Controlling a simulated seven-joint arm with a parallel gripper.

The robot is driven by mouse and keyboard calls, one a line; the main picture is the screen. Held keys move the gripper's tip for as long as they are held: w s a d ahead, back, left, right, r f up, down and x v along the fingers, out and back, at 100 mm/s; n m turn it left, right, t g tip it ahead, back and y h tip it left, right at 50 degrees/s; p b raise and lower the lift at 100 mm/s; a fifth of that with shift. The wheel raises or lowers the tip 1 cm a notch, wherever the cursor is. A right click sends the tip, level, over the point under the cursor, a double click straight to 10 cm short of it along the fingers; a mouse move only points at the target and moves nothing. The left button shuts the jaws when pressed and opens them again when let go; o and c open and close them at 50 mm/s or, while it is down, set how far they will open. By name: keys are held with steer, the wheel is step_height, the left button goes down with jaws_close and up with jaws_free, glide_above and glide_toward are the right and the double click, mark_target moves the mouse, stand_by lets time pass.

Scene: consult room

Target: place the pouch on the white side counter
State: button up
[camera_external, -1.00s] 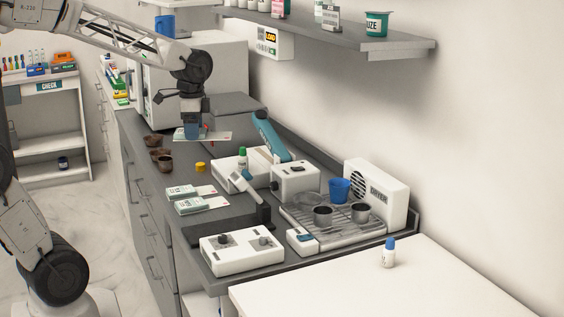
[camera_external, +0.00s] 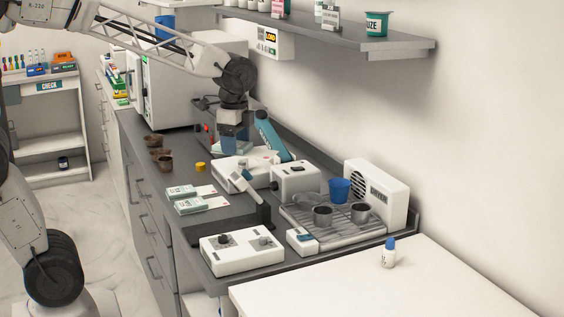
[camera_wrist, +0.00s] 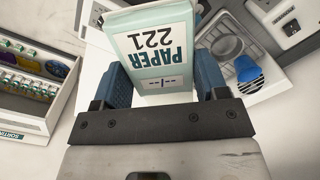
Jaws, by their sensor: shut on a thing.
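The pouch (camera_wrist: 152,45), white and pale teal with "PAPER 221" on it, is between the two blue fingers of my gripper (camera_wrist: 163,80) in the wrist view. My gripper is shut on it. In the external view my gripper (camera_external: 231,146) hangs over the back part of the grey counter, above the white devices; the pouch is hard to make out there. The white side counter (camera_external: 350,288) is at the front right, lower in the picture than my gripper. A small white bottle with a blue cap (camera_external: 389,253) stands on it.
Two more flat packets (camera_external: 195,206) lie on the grey counter. A teal-armed device (camera_external: 270,136), a drip tray with metal cups (camera_external: 335,232) and a white control box (camera_external: 241,250) stand there too. A shelf (camera_external: 390,45) overhangs the wall side. Most of the white counter is clear.

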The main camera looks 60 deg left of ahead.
steer(key=s+d+m, duration=0.3)
steer(key=d+m, duration=0.6)
steer(key=d, duration=2.4)
step_height(320, 180, down, 18)
steer(key=shift+f, duration=0.2)
steer(key=shift+d, duration=0.1)
glide_above(353, 305)
steer(key=shift+f, duration=0.75)
steer(key=shift+f, duration=1.75)
steer(key=shift+f, duration=0.15)
